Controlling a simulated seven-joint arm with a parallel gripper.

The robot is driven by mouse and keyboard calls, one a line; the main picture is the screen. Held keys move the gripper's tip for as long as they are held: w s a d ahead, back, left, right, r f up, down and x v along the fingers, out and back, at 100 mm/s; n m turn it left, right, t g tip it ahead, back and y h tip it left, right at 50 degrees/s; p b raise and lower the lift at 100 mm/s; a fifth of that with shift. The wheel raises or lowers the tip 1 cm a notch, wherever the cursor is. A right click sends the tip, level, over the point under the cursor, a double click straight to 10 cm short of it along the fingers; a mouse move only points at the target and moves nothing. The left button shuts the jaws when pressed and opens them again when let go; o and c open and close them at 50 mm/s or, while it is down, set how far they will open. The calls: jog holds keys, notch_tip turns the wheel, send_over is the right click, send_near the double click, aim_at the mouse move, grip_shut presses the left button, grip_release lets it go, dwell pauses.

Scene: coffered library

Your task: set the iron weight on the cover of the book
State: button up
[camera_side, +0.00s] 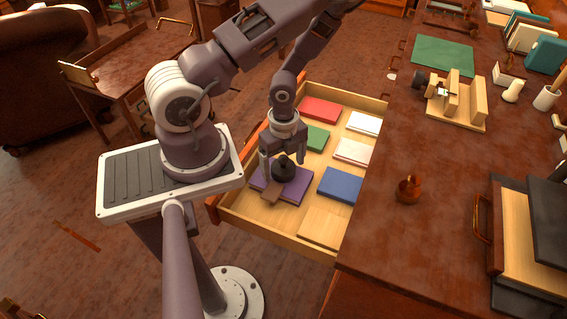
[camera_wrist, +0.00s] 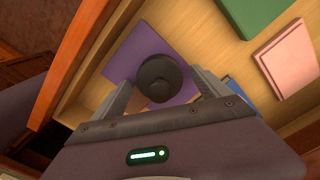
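The iron weight (camera_side: 284,169), dark and round with a knob on top, appears to rest on the purple book (camera_side: 296,188) in the open drawer. A small brown piece (camera_side: 271,191) lies at the book's front edge. My gripper (camera_side: 283,160) is low over the book, with its fingers on either side of the weight. In the wrist view the weight (camera_wrist: 158,76) sits between the fingertips (camera_wrist: 161,79), with a narrow gap showing on each side. The purple book (camera_wrist: 140,39) shows beneath it. The weight's underside is hidden.
The wooden drawer (camera_side: 236,222) also holds a red book (camera_side: 320,110), a green book (camera_side: 317,137), a blue book (camera_side: 340,185) and several pale ones. The desk (camera_side: 400,235) stands to the right, with a small copper-coloured pot (camera_side: 409,189) near its edge.

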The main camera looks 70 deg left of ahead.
notch_tip(320, 180, up, 7)
jog(key=shift+r, duration=0.1)
jog(key=w+r+n+t+y, duration=0.1)
jog(key=w+r+n, duration=0.25)
jog(key=r, duration=0.45)
jog(key=w+r+n+t+y, duration=0.2)
jog(key=r+n, duration=0.2)
jog(key=r, duration=0.3)
jog(key=s+d+r+n+t+h, duration=0.2)
jog(key=s+d+r+n+h, duration=0.1)
jog(key=s+d+r+n, duration=0.5)
jog(key=s+d+r, duration=0.3)
jog(key=d+r, duration=0.1)
jog(key=r, duration=0.2)
jog(key=shift+r+t, duration=0.2)
jog(key=shift+t, duration=0.1)
